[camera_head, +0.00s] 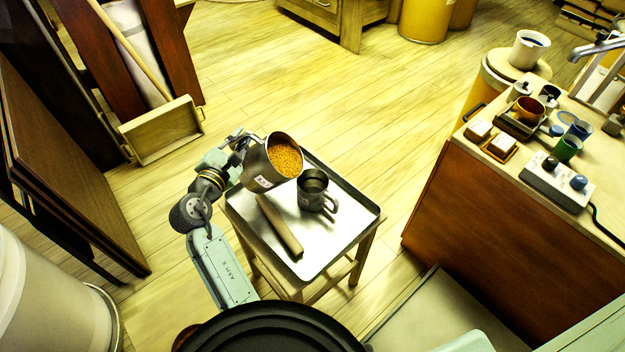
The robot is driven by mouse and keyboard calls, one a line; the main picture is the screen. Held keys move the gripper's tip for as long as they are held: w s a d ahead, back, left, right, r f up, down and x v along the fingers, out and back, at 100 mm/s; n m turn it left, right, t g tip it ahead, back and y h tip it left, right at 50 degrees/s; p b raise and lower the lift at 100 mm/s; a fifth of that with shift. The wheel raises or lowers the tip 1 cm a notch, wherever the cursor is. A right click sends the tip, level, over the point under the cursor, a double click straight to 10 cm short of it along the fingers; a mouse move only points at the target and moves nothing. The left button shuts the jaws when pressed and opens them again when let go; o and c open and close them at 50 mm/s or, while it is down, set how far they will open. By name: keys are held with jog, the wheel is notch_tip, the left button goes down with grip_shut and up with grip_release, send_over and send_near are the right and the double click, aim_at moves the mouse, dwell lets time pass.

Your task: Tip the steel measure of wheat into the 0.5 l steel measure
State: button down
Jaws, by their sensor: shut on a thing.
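The larger steel measure (258,168) is filled with golden wheat (286,157) and bears a small white label. It is tilted to the right, with its mouth facing the camera and the wheat still inside. My gripper (238,155) is shut on it from the left; the fingertips are mostly hidden behind the measure. The smaller steel measure (312,194), with a handle on its right, stands upright on the metal tray (345,222). It is just right of and below the held measure. Its inside looks dark, and I cannot tell whether it holds any grain.
A wooden stick (280,226) lies on the tray left of the small measure. The tray sits on a small wooden stand (357,255). A brown counter (480,205) with cups and a switch box (557,180) stands at right. Open floor lies behind the stand.

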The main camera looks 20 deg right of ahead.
aim_at(259, 138)
jog(key=shift+s+d+r+m, duration=0.25)
jog(key=shift+d+r+m, duration=0.3)
jog(key=shift+m, duration=0.05)
dwell(0.6)
jog(key=shift+s+d+r+m+y, duration=0.15)
jog(key=shift+s+d+r+m, duration=0.05)
jog(key=shift+d+r+m, duration=0.25)
jog(key=shift+s+d+r+m+y, duration=0.15)
jog(key=shift+s+d+r+m, duration=0.15)
jog(key=shift+r, duration=0.2)
dwell(0.6)
jog(key=shift+s+d+r+m+b, duration=0.1)
jog(key=shift+s+d+m+b, duration=0.1)
jog(key=shift+d+m+b, duration=0.35)
jog(key=shift+s+d+m+b, duration=0.2)
jog(key=shift+d+m+b, duration=0.15)
jog(key=shift+b, duration=0.35)
dwell(0.8)
jog(key=shift+s+d+r+m+y+p, duration=0.15)
jog(key=shift+s+d+r+m+p, duration=0.1)
jog(key=shift+d+p, duration=0.15)
jog(key=shift+s+d+r+m+y+p, duration=0.15)
jog(key=shift+s+d+p, duration=0.1)
jog(key=shift+d, duration=0.2)
dwell(1.3)
